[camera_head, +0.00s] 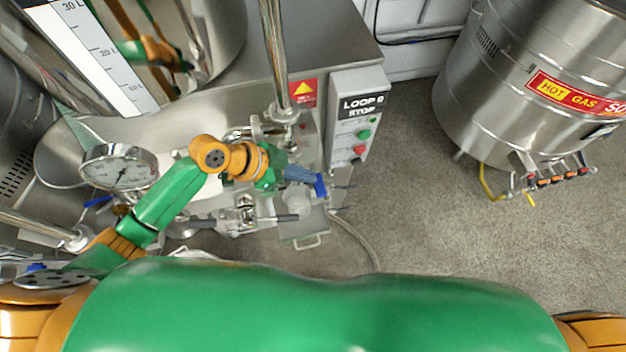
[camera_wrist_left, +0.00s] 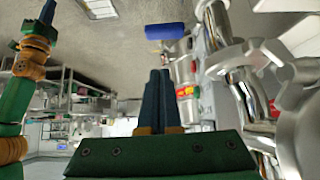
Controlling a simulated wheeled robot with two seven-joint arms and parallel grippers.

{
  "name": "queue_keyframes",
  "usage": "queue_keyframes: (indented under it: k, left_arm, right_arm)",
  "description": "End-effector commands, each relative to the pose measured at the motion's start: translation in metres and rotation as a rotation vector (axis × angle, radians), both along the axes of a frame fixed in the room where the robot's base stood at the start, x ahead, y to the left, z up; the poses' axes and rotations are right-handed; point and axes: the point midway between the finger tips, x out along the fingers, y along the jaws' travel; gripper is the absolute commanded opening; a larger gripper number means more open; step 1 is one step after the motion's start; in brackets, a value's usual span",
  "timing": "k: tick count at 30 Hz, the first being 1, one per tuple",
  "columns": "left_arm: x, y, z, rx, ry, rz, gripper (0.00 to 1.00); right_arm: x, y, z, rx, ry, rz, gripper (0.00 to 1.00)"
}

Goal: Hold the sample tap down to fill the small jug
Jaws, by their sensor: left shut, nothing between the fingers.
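The blue sample tap handle (camera_head: 320,185) shows at the right end of the mill's pipework in the head view. A blue cylinder (camera_wrist_left: 165,31), which looks like the same handle, is at the top of the left wrist view. My left gripper (camera_head: 303,174) is close to the handle in the head view; I cannot tell whether they touch. In the left wrist view its two fingers (camera_wrist_left: 160,100) are together and empty, with the blue cylinder ahead of them. My right gripper (camera_wrist_left: 46,14) shows small at that view's upper left, its opening unclear.
A control box (camera_head: 357,120) with green and red buttons stands just right of the tap. A pressure gauge (camera_head: 119,167) and steel pipes crowd the left. A steel tank (camera_head: 515,80) stands at the upper right. Grey floor (camera_head: 440,235) is open between.

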Motion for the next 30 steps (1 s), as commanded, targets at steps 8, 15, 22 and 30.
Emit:
queue_keyframes:
  k: [8, 15, 22, 30]
  left_arm:
    - [0.005, -0.018, -0.044, 0.001, 0.003, 0.001, 0.00]
    - [0.006, -0.017, -0.059, 0.000, 0.000, 0.001, 0.00]
    - [0.006, -0.017, -0.059, 0.000, -0.001, 0.001, 0.00]
    - [0.006, -0.017, -0.063, 0.013, -0.040, 0.001, 0.00]
  right_arm:
    - [0.001, 0.000, 0.002, 0.000, -0.001, 0.000, 0.00]
    - [0.001, 0.000, 0.001, 0.000, -0.002, 0.000, 0.00]
    - [0.001, 0.001, 0.001, 0.002, -0.003, 0.000, 0.00]
    - [0.001, 0.001, -0.003, 0.002, -0.003, -0.001, 0.00]
